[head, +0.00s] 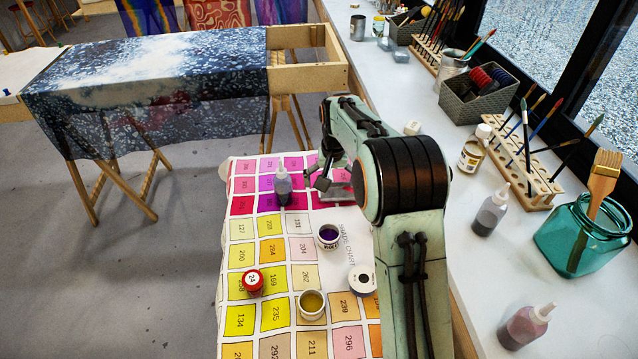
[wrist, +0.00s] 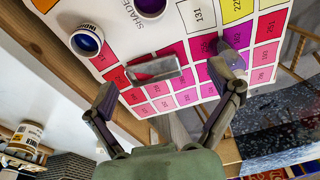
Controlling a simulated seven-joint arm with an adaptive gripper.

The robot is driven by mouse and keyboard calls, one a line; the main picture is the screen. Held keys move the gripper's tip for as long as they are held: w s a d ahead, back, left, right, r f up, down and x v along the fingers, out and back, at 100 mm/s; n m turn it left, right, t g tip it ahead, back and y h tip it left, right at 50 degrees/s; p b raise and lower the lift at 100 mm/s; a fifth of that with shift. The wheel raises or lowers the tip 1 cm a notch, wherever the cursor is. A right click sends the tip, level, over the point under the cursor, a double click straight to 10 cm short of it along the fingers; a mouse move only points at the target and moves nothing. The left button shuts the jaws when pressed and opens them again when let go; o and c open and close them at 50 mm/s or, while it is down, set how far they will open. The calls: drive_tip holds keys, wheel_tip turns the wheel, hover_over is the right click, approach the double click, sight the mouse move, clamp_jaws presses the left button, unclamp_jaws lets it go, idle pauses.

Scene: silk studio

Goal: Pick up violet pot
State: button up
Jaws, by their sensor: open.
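The violet pot (head: 328,236) is a small white open pot with violet inside. It stands upright on the colour chart (head: 243,228), near its middle. In the wrist view the violet pot (wrist: 151,8) is cut off by the top edge. My gripper (head: 320,182) is open and empty, over the pink and magenta squares behind the pot. In the wrist view my gripper (wrist: 168,82) has its fingers wide apart, and the pot lies beyond the fingertips, not between them.
An indigo pot (wrist: 86,42) stands beside the violet one. A metal dish (wrist: 153,70) lies between my fingers and the pots. A dark bottle (head: 283,187), a red-lidded pot (head: 253,283) and a yellow pot (head: 312,305) stand on the chart. Brush racks and jars line the windowsill.

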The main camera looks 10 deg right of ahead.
sight(329, 234)
drive_tip(key=f, duration=0.5)
drive_tip(key=s+f+g, duration=0.1)
drive_tip(key=f, duration=0.4)
drive_tip(key=f+g, duration=0.1)
drive_tip(key=f, duration=0.5)
drive_tip(key=shift+s+a, duration=0.1)
drive_tip(key=shift+s, duration=0.25)
drive_tip(key=c, duration=1.3)
